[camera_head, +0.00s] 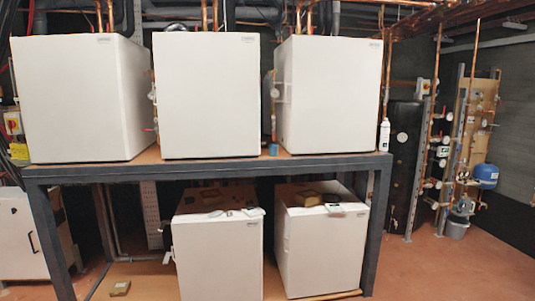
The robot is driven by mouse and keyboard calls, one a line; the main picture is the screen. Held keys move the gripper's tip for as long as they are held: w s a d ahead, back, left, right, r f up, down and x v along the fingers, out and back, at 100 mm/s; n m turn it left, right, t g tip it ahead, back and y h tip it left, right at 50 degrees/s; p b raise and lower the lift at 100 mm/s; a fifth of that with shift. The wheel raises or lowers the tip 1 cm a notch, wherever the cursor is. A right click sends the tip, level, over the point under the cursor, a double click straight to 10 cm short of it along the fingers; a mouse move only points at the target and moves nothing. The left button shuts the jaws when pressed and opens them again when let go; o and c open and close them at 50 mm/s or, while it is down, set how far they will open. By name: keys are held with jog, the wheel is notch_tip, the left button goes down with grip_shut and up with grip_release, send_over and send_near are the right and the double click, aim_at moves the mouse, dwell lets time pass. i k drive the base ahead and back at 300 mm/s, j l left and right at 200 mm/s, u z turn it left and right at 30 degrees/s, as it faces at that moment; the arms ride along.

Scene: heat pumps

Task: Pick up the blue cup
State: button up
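A small blue cup (273,149) stands on the wooden top shelf, in the narrow gap between the middle and right upper heat pumps. It is near the shelf's front edge and looks upright, but it is too small to make out in detail. My gripper is not in view.
White heat pumps (207,95) fill most of the top shelf of a dark steel frame (200,170); two more stand below. Pipes and gauges lie behind the cup. A white bottle (385,135) stands at the shelf's right end. The red floor (430,270) at right is clear.

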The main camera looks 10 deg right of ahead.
aim_at(273, 148)
jog(key=i+l+u, duration=0.15)
jog(key=i, duration=0.3)
jog(key=i+l+u, duration=0.15)
jog(key=i, duration=0.3)
jog(key=l, duration=0.1)
